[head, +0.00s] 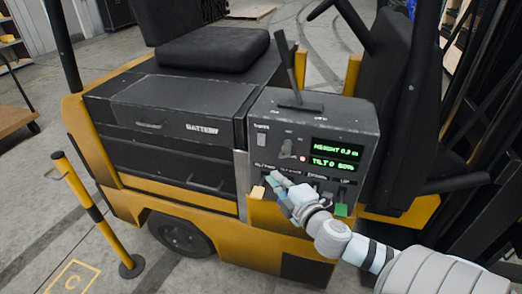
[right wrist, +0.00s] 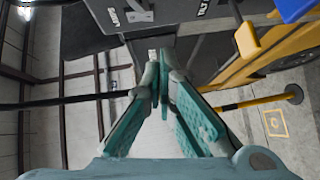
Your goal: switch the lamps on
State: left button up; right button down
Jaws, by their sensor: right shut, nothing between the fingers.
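The dark control box (head: 367,120) sits on the right part of a yellow forklift. Its upper left carries a small pale switch (head: 261,140) under a label too small to read here. In the right wrist view, a label reading "LAMPS" (right wrist: 114,16) stands beside a grey switch (right wrist: 139,12) near the top edge. My right gripper (head: 278,180) is at the box's lower front, below the switch, with its fingers over the lever row. In the right wrist view its fingers (right wrist: 161,65) are together and hold nothing. Whether the tips touch the box cannot be told. My left gripper is not in view.
A yellow-black post (head: 88,205) stands left.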

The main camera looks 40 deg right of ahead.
jog(key=r, duration=0.2)
send_near(261, 139)
jog(key=w+a+f, duration=0.2)
jog(key=w+a, duration=0.2)
jog(key=w, duration=0.1)
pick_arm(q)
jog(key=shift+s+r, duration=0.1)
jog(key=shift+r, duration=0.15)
pick_arm(e)
jog(key=d, duration=0.1)
jog(key=w+d, duration=0.1)
jog(key=d, duration=0.1)
jog(key=shift+w+d+f+n+t, duration=0.1)
jog(key=shift+w+d+n+t, duration=0.05)
jog(key=shift+w+n+t, duration=0.2)
